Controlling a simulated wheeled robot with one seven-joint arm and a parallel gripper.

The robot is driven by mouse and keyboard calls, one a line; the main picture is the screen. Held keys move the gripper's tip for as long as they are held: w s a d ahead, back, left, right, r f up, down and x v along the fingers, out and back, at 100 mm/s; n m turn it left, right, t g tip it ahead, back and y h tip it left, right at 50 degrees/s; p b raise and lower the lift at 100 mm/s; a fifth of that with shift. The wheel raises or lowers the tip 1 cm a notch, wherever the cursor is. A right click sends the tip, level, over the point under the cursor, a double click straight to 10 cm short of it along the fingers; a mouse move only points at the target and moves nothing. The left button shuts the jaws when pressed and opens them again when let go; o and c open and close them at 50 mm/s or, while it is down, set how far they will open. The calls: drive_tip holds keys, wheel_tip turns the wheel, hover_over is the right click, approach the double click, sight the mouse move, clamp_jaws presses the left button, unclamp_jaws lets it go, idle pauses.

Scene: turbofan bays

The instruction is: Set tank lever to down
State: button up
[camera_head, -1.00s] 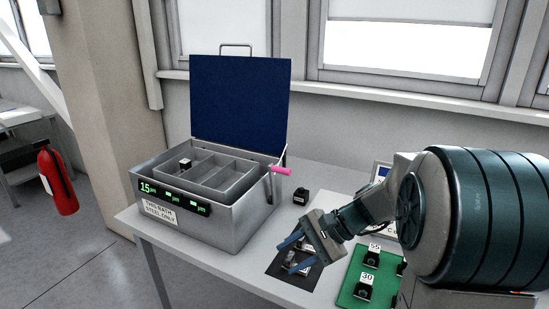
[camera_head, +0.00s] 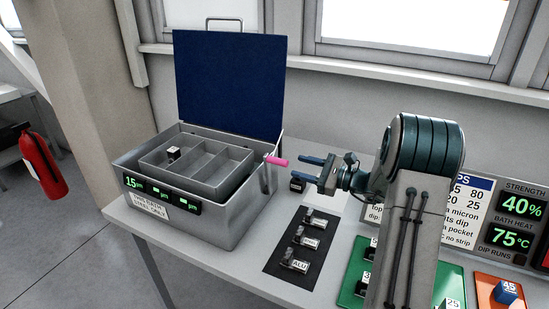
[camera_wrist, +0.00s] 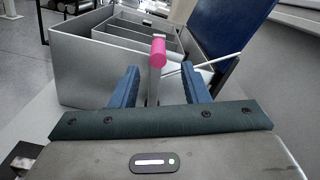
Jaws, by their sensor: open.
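The tank (camera_head: 222,228) is a grey metal box with an open blue lid (camera_head: 228,85) and a divided tray inside. Its lever has a pink handle (camera_head: 276,161) on the tank's right side, sticking out to the right near rim height. My gripper (camera_head: 310,164) is open and empty, just right of the pink handle, its blue fingers pointing at it. In the wrist view the pink handle (camera_wrist: 158,52) stands ahead, between the lines of the two fingers and beyond their tips. The grey lever arm (camera_wrist: 154,85) hangs below it.
A black mat (camera_head: 283,262) with several labelled pieces lies in front. A green board (camera_head: 352,283), an orange board (camera_head: 487,284) and a sign with displays (camera_head: 522,205) are at the right. One small block (camera_head: 174,153) is in the tray.

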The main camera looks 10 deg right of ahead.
sight(268, 158)
drive_tip(key=p+x, duration=0.2)
drive_tip(key=x, duration=0.6)
drive_tip(key=shift+w+a, duration=0.15)
drive_tip(key=shift+a, duration=0.15)
